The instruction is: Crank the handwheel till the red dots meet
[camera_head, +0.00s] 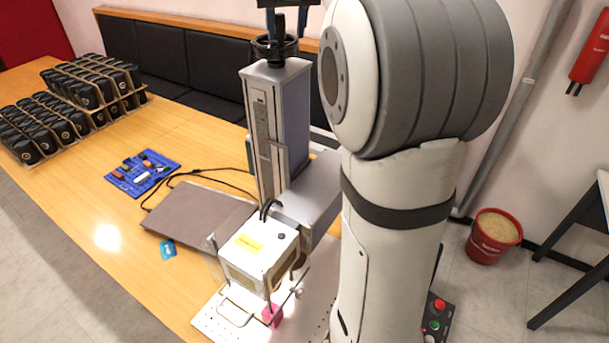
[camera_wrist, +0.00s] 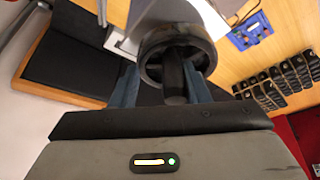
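The laser marker's grey column (camera_head: 278,125) stands on the table, with a black handwheel (camera_head: 274,50) on top. In the wrist view the handwheel (camera_wrist: 150,62) shows as a dark ring with a black crank knob (camera_wrist: 173,80) pointing towards me. My gripper (camera_wrist: 163,82) is open, its blue fingers on either side of the knob. The left finger is clear of it; I cannot tell whether the right finger touches. A pink block (camera_head: 272,315) lies on the perforated plate (camera_head: 210,322) under the white laser head (camera_head: 259,254). No red dots can be made out.
A closed grey laptop (camera_head: 195,215), a blue card (camera_head: 168,250) and a blue mat (camera_head: 143,172) with small items lie left of the machine. Racks of black cups (camera_head: 45,122) stand farther left. A control box with a red button (camera_head: 438,305) is at lower right.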

